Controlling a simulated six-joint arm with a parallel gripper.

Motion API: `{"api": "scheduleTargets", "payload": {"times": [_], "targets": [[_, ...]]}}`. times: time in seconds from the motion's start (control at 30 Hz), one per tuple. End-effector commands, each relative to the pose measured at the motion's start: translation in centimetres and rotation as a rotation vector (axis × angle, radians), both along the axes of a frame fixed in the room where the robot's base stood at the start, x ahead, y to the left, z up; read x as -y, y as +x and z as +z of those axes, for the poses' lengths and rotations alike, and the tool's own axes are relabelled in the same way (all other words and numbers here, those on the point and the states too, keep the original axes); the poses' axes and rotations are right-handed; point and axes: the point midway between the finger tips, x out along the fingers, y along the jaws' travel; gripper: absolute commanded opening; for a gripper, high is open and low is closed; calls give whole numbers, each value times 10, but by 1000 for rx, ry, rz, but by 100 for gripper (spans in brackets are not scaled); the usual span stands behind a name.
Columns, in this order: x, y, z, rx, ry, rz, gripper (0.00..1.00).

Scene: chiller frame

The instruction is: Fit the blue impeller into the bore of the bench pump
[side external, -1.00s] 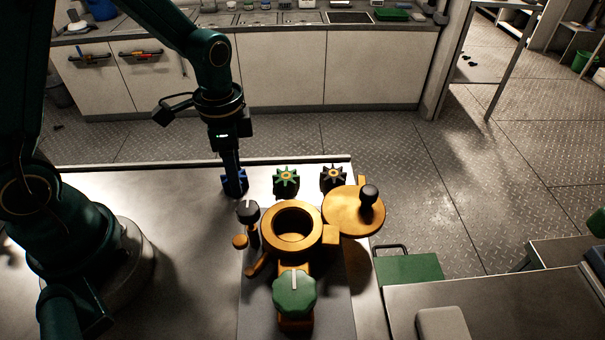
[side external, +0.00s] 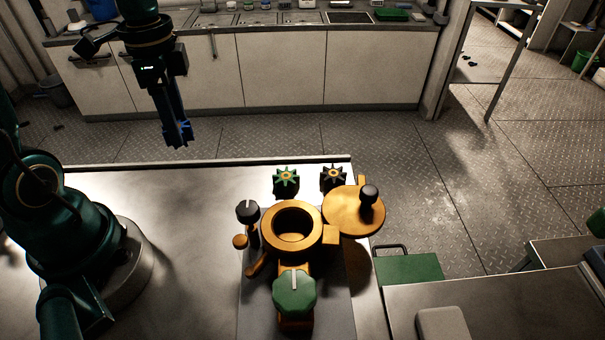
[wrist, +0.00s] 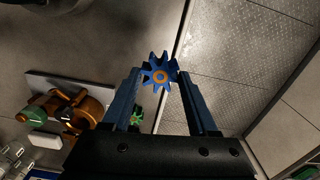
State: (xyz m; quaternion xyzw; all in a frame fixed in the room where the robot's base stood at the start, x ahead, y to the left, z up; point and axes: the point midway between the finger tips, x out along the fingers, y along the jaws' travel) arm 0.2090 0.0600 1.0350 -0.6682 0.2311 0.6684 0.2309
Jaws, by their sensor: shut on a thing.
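The blue impeller (wrist: 160,73) has several vanes and an orange hub. In the wrist view it sits between my gripper's fingertips; in the side view it is a dark blue shape (side external: 178,136) at the gripper's lower end. My gripper (side external: 176,128) is shut on it and holds it high, above and left of the pump. The orange bench pump (side external: 266,236) stands on a grey plate. Its round bore (side external: 293,226) is open at the top and looks empty. The pump's round orange lid (side external: 345,215) with a black knob is swung aside to the right.
A green impeller (side external: 286,178) and a black impeller (side external: 333,177) stand behind the pump. A black knob (side external: 247,211) rises at the pump's left and a green knob (side external: 294,293) at its front. The bench top (side external: 180,230) left of the pump is clear.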

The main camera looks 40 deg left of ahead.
Motion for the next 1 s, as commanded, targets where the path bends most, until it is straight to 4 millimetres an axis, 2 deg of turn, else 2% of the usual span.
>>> {"api": "scheduleTargets", "payload": {"times": [0.1,0.3,0.4,0.47,0.67,0.8,1.0], "targets": [[-14,-6,9,3,2,5,4],[-24,-13,18,-4,-3,17,4],[-26,-7,25,3,3,24,4],[-19,2,29,5,3,-10,4],[25,33,38,10,5,-192,4],[66,48,42,13,5,-340,4],[131,54,45,14,3,-562,4]]}}
